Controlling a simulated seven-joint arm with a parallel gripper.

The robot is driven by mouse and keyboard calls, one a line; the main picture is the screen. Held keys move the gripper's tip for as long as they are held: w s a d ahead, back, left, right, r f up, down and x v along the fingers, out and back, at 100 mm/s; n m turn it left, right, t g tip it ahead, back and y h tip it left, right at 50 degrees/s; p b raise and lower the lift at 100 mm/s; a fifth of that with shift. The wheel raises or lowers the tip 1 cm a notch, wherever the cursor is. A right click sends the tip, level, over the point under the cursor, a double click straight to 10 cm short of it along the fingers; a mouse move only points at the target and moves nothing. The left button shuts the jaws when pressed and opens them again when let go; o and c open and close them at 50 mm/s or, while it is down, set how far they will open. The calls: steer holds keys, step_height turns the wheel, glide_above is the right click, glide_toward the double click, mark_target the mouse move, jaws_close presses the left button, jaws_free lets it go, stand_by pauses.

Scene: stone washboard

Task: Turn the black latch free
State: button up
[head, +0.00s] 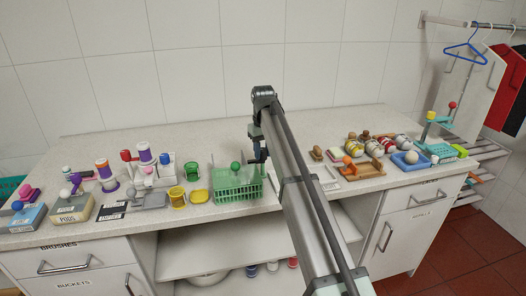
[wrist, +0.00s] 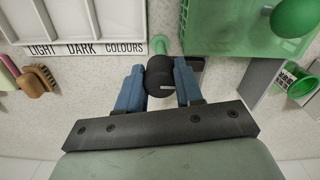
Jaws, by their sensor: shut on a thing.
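The black latch (wrist: 160,72) shows in the wrist view as a dark round knob with a pale mark on its face. A green post (wrist: 159,44) shows just behind it. My gripper (wrist: 159,80) has its two blue fingers on either side of the latch and is shut on it. In the head view my gripper (head: 259,153) is low over the counter, at the green basket (head: 226,197). There I cannot make out the latch apart from the gripper. The basket's green side also shows in the wrist view (wrist: 225,45), just right of the latch.
A green ball (wrist: 295,17) stands at the basket. A white sorting tray (wrist: 100,30) marked LIGHT, DARK, COLOURS lies left of the latch, with a wooden brush (wrist: 38,80) beyond. A green cup (wrist: 300,85) is at right. Yellow tubs (head: 177,196) stand left of the basket.

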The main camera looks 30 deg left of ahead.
steer(key=m, duration=0.8)
steer(key=shift+a+m, duration=0.1)
steer(key=shift+m, duration=0.3)
steer(key=m, duration=0.4)
steer(key=shift+s, duration=0.1)
steer(key=m, duration=0.4)
steer(key=shift+a+m, duration=0.1)
steer(key=shift+m, duration=0.2)
steer(key=o, duration=1)
steer(key=shift+o, duration=0.2)
